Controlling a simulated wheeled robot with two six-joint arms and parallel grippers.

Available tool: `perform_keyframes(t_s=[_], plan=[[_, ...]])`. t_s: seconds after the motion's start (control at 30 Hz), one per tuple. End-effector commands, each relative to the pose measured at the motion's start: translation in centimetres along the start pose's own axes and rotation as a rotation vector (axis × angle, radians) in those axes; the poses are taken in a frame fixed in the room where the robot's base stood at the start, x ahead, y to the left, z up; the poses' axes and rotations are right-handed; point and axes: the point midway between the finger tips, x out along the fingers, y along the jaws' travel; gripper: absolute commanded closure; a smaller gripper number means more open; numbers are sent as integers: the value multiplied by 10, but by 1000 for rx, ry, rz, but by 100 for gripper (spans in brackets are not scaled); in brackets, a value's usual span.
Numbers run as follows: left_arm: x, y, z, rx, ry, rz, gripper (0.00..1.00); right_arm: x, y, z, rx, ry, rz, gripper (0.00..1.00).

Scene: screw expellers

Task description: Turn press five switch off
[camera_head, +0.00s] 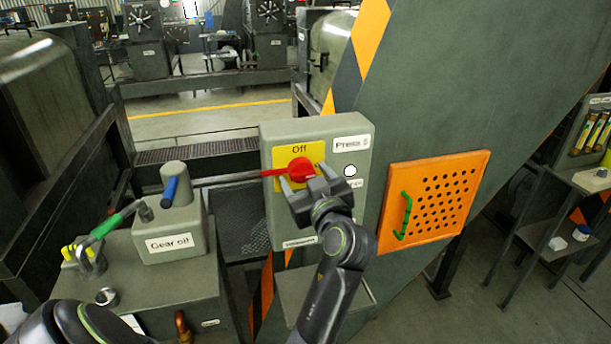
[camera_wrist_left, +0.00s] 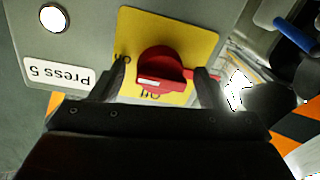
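The red rotary switch (camera_head: 301,168) sits on a yellow plate on the grey Press 5 panel (camera_head: 352,126). The plate reads "Off" above the switch in the head view. The switch's long red end points left there. My left gripper (camera_head: 305,181) is at the switch, fingers open on either side of the knob. In the left wrist view the panel is upside down, and the red knob (camera_wrist_left: 163,68) lies between the fingers of my left gripper (camera_wrist_left: 162,82). A gap shows at its left; the right finger overlaps its red end. My right gripper is not in view.
A white round lamp (camera_head: 350,171) is right of the switch. An orange perforated cover (camera_head: 436,197) with a green handle is farther right. A grey gear oil box (camera_head: 170,240) with a blue lever stands to the left.

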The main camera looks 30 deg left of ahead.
Motion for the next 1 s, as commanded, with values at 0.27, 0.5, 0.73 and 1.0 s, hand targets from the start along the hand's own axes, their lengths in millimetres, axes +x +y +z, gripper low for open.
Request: perform_keyframes(t_s=[0.27,0.5,0.73,1.0], plan=[[0,0,0,0,0,1,65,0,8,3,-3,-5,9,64],[0,0,0,-9,1,1,73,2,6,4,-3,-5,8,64],[0,1,2,-87,-4,1,73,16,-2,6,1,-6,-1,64],[0,1,2,-294,-16,-2,73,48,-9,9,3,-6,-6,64]])
